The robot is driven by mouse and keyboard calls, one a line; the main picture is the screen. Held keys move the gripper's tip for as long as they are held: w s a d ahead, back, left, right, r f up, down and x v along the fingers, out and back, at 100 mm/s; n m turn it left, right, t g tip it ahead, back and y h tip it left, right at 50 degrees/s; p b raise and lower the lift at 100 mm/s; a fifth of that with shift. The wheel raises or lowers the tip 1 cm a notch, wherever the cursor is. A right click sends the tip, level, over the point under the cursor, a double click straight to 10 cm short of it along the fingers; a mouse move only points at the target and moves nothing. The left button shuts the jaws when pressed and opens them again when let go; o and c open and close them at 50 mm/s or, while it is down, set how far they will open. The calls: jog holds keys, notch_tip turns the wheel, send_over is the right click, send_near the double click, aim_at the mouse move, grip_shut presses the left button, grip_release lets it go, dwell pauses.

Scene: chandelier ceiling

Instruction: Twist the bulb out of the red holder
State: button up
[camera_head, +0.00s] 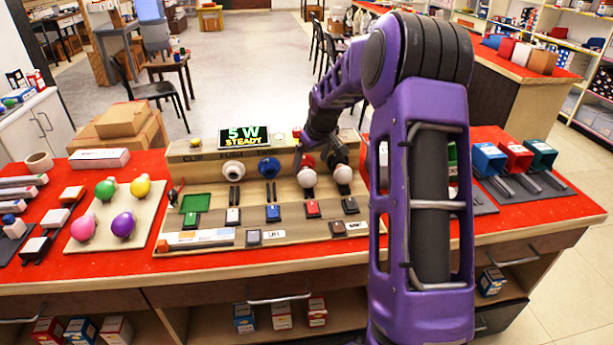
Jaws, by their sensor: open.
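A white bulb (307,179) sits in the red holder (306,161) on the upright back panel of the wooden test board (290,233). A second white bulb (343,175) is just to its right, in front of dark parts. My purple arm reaches down to the panel from the right. My gripper (325,150) is at its end, close above and between the two bulbs. It is open, but its dark fingers are small and hard to separate from the dark parts behind the right bulb. I cannot tell whether they touch either bulb.
A white holder (232,170) and a blue holder (268,167) are to the left. A display (244,136) reads "5 W STEADY". Coloured bulbs stand on a board (150,204) at left. Blue, red and teal boxes (515,157) stand at right, beyond my arm.

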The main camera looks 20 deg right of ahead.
aim_at(304, 173)
jog(key=x, duration=0.8)
jog(key=shift+w+f, duration=0.2)
jog(key=shift+f, duration=0.1)
jog(key=shift+c, duration=0.3)
jog(key=c, duration=1.4)
jog(key=shift+o, duration=0.2)
jog(key=shift+a, duration=0.1)
jog(key=shift+s+f+n+g+h+b, duration=0.1)
jog(key=shift+f+n+g+h+b, duration=0.15)
jog(key=shift+h+b, duration=0.9)
jog(key=shift+a+r+h+b, duration=0.1)
jog(key=shift+h+b, duration=0.55)
jog(key=shift+b, duration=0.15)
